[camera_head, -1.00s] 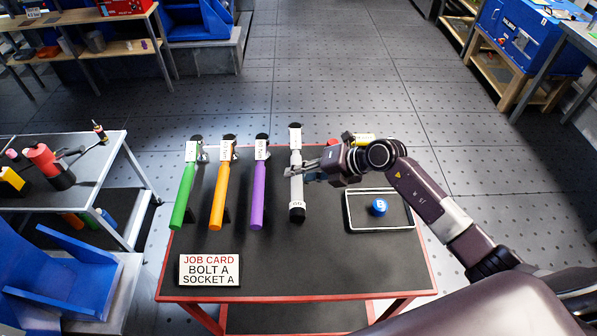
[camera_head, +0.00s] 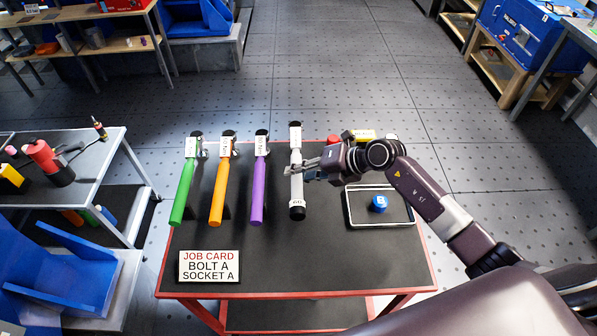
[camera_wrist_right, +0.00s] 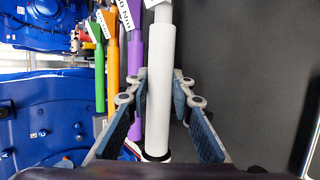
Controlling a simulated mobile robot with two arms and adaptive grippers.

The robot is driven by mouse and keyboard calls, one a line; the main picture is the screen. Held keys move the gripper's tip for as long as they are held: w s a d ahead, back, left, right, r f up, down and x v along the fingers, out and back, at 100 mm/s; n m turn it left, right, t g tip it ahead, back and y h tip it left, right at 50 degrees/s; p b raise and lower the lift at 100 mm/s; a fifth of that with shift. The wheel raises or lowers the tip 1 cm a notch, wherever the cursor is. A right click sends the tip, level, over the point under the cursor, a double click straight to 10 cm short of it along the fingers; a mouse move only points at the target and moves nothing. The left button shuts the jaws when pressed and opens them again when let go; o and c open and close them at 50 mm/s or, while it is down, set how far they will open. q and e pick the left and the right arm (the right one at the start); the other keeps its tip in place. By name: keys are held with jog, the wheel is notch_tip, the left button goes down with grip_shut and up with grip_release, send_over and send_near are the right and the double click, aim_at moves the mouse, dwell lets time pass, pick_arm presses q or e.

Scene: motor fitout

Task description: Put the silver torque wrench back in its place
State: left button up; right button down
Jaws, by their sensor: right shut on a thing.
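The silver torque wrench (camera_head: 296,182) has a pale shaft with black ends and white labels. It stands rightmost in the row of wrenches at the dark, red-edged table, handle toward me. My right gripper (camera_head: 291,170) comes in from the right and is shut on its shaft. In the right wrist view the pale shaft (camera_wrist_right: 159,85) runs between the two blue-padded fingers. I cannot tell whether the wrench is clear of its support. My left gripper is not in view.
Green (camera_head: 184,190), orange (camera_head: 217,195) and purple (camera_head: 258,190) wrenches stand left of the silver one. A job card (camera_head: 209,266) is at the front left. A rimmed tray (camera_head: 350,220) holding a blue round piece (camera_head: 379,203) lies right. The table's front middle is clear.

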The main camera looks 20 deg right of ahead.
jog(key=shift+w+r+p, duration=0.1)
jog(key=shift+r+p, duration=0.1)
jog(key=shift+p, duration=0.25)
dwell(1.1)
jog(key=shift+f+b, duration=0.9)
jog(key=shift+f, duration=0.65)
jog(key=c, duration=1.6)
grip_release()
jog(key=shift+s+f, duration=0.2)
jog(key=shift+f, duration=0.05)
jog(key=shift+v, duration=6.05)
jog(key=shift+r, duration=0.1)
